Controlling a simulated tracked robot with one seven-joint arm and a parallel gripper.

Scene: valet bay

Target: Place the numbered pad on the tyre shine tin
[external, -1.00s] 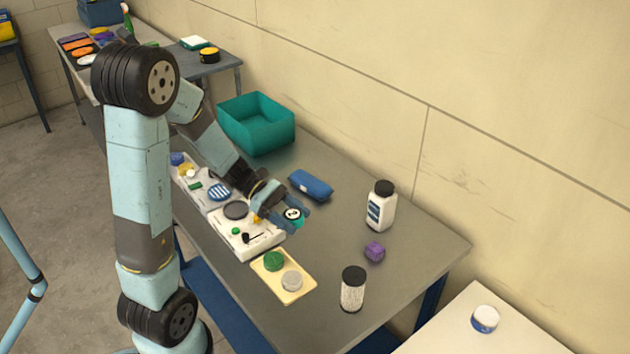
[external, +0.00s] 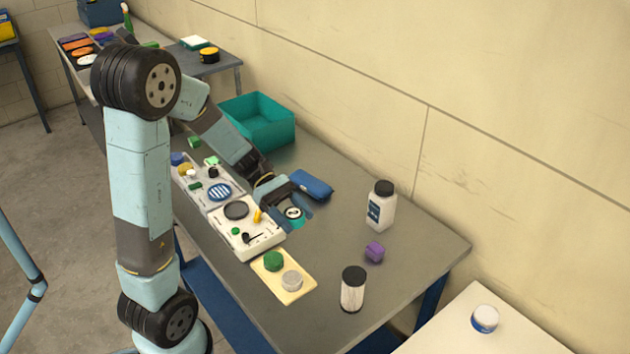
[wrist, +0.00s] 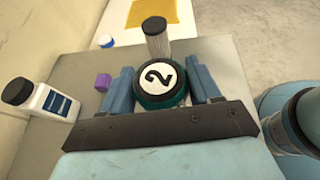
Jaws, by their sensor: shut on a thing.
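The numbered pad (wrist: 160,78) is round, with a black rim, a teal side and a white face marked 2. My gripper (wrist: 162,92) is shut on it, with a blue finger on each side. In the external view the pad (external: 293,213) shows between the fingers of my gripper (external: 294,214), by the right side of a white tray. I cannot tell if it touches the bench.
A white tray (external: 262,248) holds a black disc and small parts. A cream board (external: 283,292) lies in front. A blue case (external: 312,184), a white bottle (external: 381,210), a purple block (external: 374,251) and a black-capped cylinder (external: 353,292) stand around. A teal bin (external: 268,133) is behind.

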